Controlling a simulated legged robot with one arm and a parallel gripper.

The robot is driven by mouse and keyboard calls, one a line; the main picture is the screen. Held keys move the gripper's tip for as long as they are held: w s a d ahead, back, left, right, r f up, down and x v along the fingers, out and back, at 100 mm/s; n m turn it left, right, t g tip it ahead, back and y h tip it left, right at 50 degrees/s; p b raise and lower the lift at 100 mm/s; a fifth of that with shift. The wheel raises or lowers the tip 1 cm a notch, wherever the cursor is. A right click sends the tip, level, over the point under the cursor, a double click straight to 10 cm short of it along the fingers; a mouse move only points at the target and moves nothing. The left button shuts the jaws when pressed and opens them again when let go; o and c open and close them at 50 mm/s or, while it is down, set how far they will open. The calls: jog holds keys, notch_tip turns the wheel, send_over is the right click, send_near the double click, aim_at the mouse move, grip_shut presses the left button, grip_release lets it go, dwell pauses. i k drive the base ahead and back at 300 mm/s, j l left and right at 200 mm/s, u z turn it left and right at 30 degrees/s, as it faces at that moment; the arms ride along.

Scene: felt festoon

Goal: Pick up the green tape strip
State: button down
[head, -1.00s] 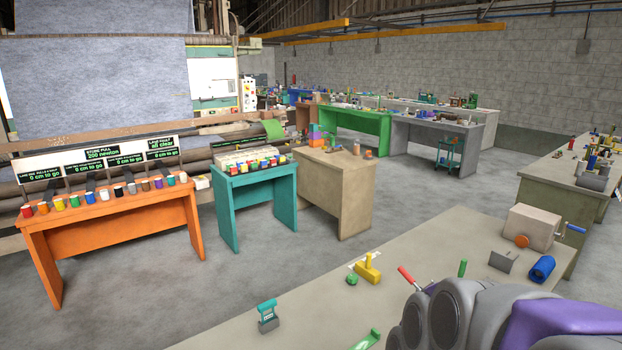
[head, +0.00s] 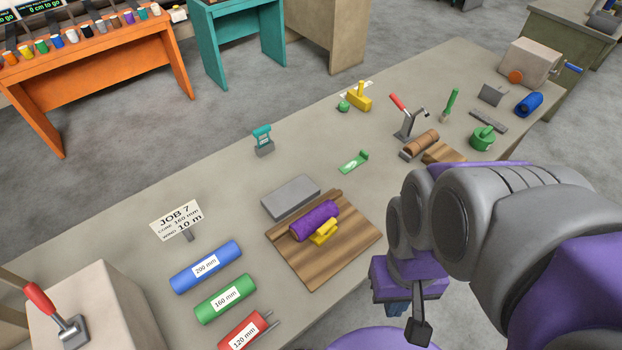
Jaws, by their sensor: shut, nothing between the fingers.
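A small green strip (head: 354,162) with a pale patch and an upturned right end lies on the worktable, right of the grey block. It looks like the tape strip. My gripper (head: 416,330) hangs at the lower right, past the table's near edge and well below the strip in the picture. It is shut and empty, apart from the strip. My arm covers part of the table's right side.
A wooden board (head: 340,262) carries a purple roll (head: 314,221) and a yellow piece (head: 324,232). Blue (head: 206,267), green (head: 225,298) and red (head: 248,331) tubes lie to the left. A red-handled lever (head: 405,115) and a wooden roller (head: 419,144) stand right of the strip. Bare tabletop surrounds the strip.

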aim_at(349, 166)
jog(key=i+l+u, duration=0.1)
jog(key=u, duration=0.25)
jog(key=l+u, duration=0.2)
jog(key=u, duration=0.15)
jog(key=i+l+u, duration=0.1)
jog(key=l+u, duration=0.25)
jog(key=j, duration=0.1)
